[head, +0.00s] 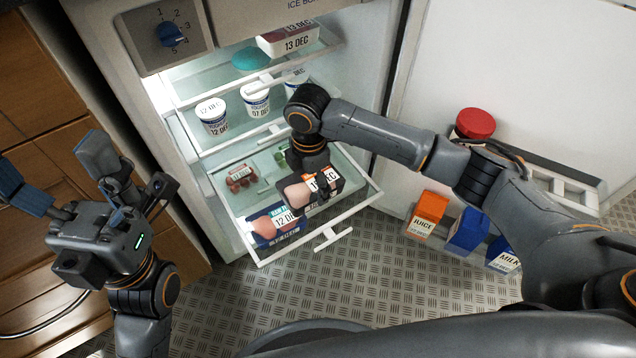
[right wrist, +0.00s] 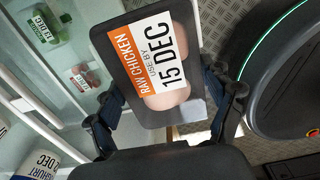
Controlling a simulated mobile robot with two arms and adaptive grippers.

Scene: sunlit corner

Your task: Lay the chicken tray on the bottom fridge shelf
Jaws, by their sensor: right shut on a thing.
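My right gripper (head: 312,178) is shut on the chicken tray (head: 293,190), a dark tray of pale pink meat. In the right wrist view the tray (right wrist: 122,62) reads "RAW CHICKEN, USE BY 15 DEC" and sits between the fingers. The pulled-out bottom fridge shelf (head: 356,204) is below it; I cannot tell whether they touch. A blue tray of pink meat (head: 272,228) marked 12 DEC lies at the shelf's front left, close to the held tray. My left gripper (head: 60,170) is open and empty, left of the fridge.
A small red food pack (head: 240,177) and a green item lie farther back on the bottom shelf. Yoghurt pots (head: 212,116) stand on the shelf above. The open door at right holds a juice carton (head: 426,215), a milk carton (head: 503,255) and a red-lidded jar (head: 474,124).

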